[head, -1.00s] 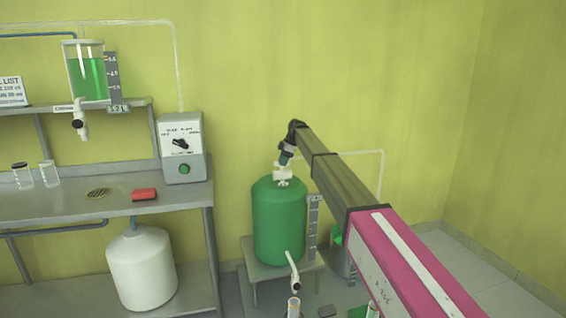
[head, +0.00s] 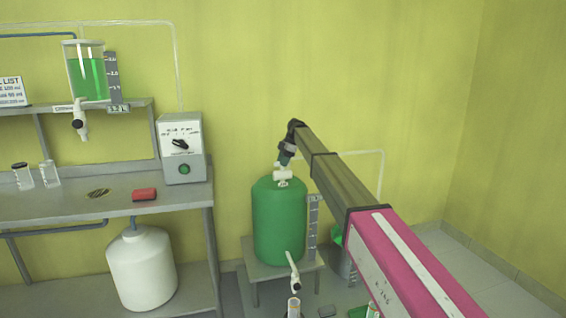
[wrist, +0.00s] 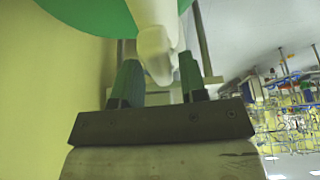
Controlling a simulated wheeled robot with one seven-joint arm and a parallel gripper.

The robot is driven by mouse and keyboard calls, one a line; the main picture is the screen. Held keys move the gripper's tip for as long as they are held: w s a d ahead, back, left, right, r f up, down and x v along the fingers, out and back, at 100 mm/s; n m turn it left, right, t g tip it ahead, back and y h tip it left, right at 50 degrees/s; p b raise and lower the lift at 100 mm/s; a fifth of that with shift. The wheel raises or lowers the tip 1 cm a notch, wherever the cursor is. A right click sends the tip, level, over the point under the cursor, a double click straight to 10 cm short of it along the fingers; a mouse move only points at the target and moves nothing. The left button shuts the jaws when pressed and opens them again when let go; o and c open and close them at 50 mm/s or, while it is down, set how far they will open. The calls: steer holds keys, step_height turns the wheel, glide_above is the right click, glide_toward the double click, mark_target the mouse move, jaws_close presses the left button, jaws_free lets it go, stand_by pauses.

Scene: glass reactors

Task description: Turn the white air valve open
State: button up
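The green tank (head: 279,222) stands on a low grey stool right of the bench. The white air valve (head: 283,173) sits on its top. My gripper (head: 284,160) reaches down to this valve from above. The green tank (wrist: 85,14) shows beyond. The arm and fingers partly hide the valve in the head view.
A white outlet tap (head: 293,268) hangs at the tank's lower front, with a small clear cylinder below. A level scale (head: 313,220) stands right of the tank. The bench (head: 60,212) is at left, holding a control box (head: 183,148). The floor at right is clear.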

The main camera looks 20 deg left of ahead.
steer(key=shift+o, duration=0.3)
steer(key=v, duration=1)
steer(key=shift+r, duration=0.35)
steer(key=shift+w+d, duration=0.1)
steer(key=shift+d, duration=0.05)
steer(key=s+d+f+m+t+h, duration=0.1)
steer(key=s+d+f+m, duration=0.6)
steer(key=d+f, duration=0.65)
steer(key=s+d+f+m+t+h, duration=0.1)
steer(key=s+d+f+m, duration=0.4)
steer(key=s+d+f, duration=0.65)
steer(key=s+d+f+m+h, duration=0.1)
steer(key=s+d+f+m, duration=0.5)
steer(key=s+d, duration=0.7)
steer(key=s+d+f+m, duration=0.6)
steer(key=s+d+f, duration=0.3)
steer(key=s+d, duration=0.4)
steer(key=shift+f+m+h, duration=0.2)
steer(key=shift+m+h, duration=0.1)
steer(key=shift+h, duration=0.1)
steer(key=shift+s, duration=0.1)
